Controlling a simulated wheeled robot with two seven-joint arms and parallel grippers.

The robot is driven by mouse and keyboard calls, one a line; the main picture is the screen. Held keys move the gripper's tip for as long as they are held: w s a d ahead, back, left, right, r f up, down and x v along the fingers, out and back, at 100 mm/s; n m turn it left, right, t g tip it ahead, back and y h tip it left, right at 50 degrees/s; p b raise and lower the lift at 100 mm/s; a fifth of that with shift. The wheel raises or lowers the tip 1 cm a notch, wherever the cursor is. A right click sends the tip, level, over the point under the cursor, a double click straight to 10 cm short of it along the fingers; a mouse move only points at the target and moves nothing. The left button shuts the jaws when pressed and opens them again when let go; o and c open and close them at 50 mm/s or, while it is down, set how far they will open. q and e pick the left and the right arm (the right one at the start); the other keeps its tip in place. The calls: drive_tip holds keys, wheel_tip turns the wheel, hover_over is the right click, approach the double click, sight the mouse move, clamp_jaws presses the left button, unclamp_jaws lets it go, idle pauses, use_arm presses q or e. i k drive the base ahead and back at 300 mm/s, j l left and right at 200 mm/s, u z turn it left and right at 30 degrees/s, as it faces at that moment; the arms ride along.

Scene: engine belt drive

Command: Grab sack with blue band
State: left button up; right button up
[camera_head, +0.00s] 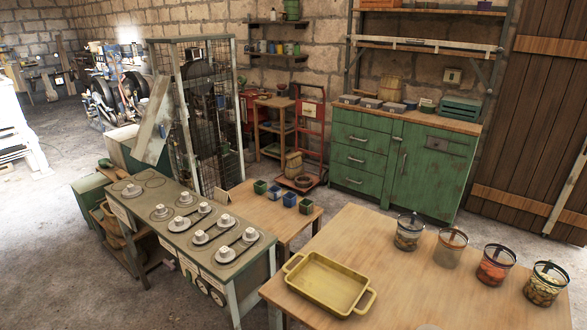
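No blue band can be made out on any sack-like thing at this size. A tan sack-like bundle (293,164) stands upright at the foot of a red hand truck (309,132), near the green cabinet. Another tan sack-like shape (391,90) stands on the cabinet top against the stone wall. Brownish sack-like shapes (112,228) sit on the low shelf under the grey workbench (190,218), partly hidden by its top and frame. Neither of my grippers shows in this view.
A wooden table (400,285) with a yellow tray (328,283) and several glass jars (495,264) fills the front right. A low table (262,208) holds small green and blue cups. A mesh guard (205,110) stands behind the workbench. The floor at left is open.

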sight(295, 167)
drive_tip(key=z, duration=0.7)
drive_tip(key=l+z, duration=0.5)
drive_tip(key=i+l+z, duration=0.1)
drive_tip(key=l+z, duration=0.4)
drive_tip(key=i+l+z, duration=0.15)
drive_tip(key=l+z, duration=0.2)
drive_tip(key=z, duration=0.15)
drive_tip(key=i+l+z, duration=0.2)
drive_tip(key=i+l, duration=0.35)
drive_tip(key=i+l+z, duration=0.2)
drive_tip(key=i+l, duration=0.25)
drive_tip(key=i+j+u, duration=0.15)
drive_tip(key=i+u, duration=0.7)
drive_tip(key=i+l+u, duration=0.3)
drive_tip(key=i+u, duration=0.15)
drive_tip(key=i, duration=0.15)
drive_tip(key=i+l+u, duration=0.2)
drive_tip(key=i, duration=1.45)
drive_tip(key=i+j+u, duration=0.15)
drive_tip(key=i+u, duration=0.75)
drive_tip(key=i+l+u, duration=0.45)
drive_tip(key=i, duration=0.15)
drive_tip(key=i+j+u, duration=0.3)
drive_tip(key=i+u, duration=0.2)
drive_tip(key=i+j+u, duration=0.1)
drive_tip(key=i+u, duration=0.4)
drive_tip(key=i+l+u, duration=0.1)
drive_tip(key=i+u, duration=0.5)
drive_tip(key=i, duration=1.5)
